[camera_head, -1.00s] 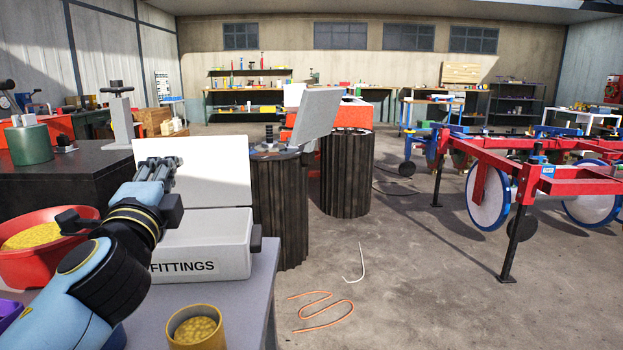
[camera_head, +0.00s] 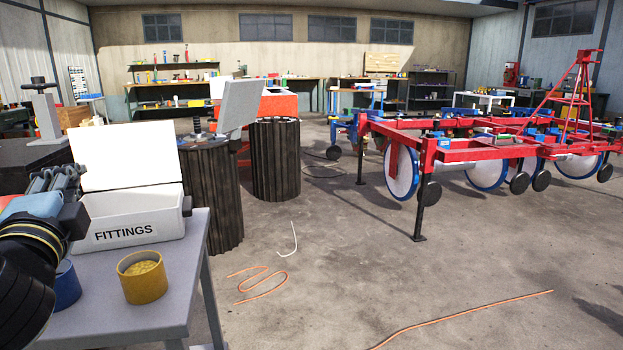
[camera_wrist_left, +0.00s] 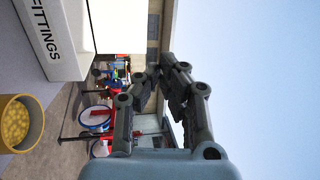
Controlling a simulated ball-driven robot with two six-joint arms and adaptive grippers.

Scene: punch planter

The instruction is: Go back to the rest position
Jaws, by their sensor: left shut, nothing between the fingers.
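My left gripper (camera_head: 58,178) is at the left edge of the head view, beside the open white FITTINGS box (camera_head: 136,222). It is shut and empty. In the left wrist view my left gripper (camera_wrist_left: 160,70) shows its dark fingers closed together, apart from any object. The FITTINGS box also shows at the upper left of that view (camera_wrist_left: 58,62). My right gripper is in neither view.
On the grey table (camera_head: 172,312) stand a yellow cup of yellow pieces (camera_head: 143,282) and a blue cup (camera_head: 66,286). Dark ribbed drums (camera_head: 212,200) stand behind. A red frame with wheels (camera_head: 455,150) is at the right. Open floor has orange cords (camera_head: 470,313).

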